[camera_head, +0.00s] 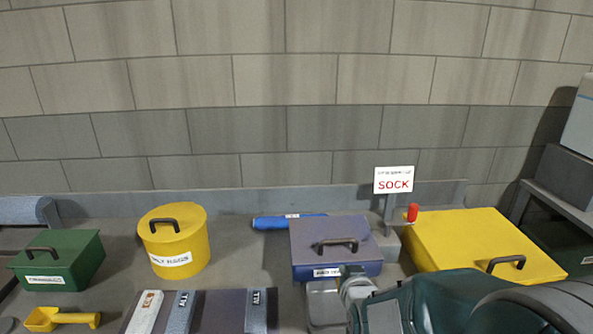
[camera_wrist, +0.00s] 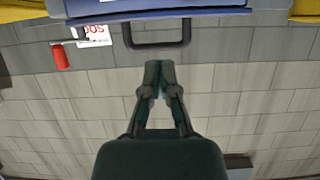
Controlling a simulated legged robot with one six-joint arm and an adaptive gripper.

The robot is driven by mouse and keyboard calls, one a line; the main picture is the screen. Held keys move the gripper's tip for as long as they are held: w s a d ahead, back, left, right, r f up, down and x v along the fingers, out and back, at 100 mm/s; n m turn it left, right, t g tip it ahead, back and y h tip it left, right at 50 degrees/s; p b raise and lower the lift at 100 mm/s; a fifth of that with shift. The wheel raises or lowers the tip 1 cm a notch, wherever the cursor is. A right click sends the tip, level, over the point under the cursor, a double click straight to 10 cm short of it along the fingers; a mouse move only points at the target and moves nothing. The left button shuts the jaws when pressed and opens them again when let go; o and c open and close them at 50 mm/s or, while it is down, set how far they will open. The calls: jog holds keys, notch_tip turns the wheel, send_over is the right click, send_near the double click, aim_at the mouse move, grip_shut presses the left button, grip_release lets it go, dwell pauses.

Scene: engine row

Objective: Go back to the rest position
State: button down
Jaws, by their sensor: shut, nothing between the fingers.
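My gripper (camera_wrist: 160,68) is shut and empty in the wrist view, its fingertips together. A black handle (camera_wrist: 157,45) on a blue-purple box (camera_wrist: 160,8) shows just beyond the fingertips, and the wrist picture is upside down. I cannot tell the exact gap between fingertips and handle, but nothing is held. In the head view my arm reaches in from the lower right, in front of the blue-purple box (camera_head: 328,235). The fingers are not seen there.
A yellow bin (camera_head: 483,244) stands right of the box, beside a red knob (camera_head: 412,212) and a SOCK sign (camera_head: 393,180). Left are a yellow drum (camera_head: 175,246), a green box (camera_head: 60,260), a yellow scoop (camera_head: 62,319) and a blue roll (camera_head: 270,222). A block wall (camera_head: 260,80) closes the back.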

jog(key=s+r+g, duration=0.4)
jog(key=s, duration=0.8)
jog(key=s+r+g, duration=0.4)
jog(key=s, duration=0.8)
jog(key=shift+s+d, duration=0.15)
jog(key=shift+s, duration=0.2)
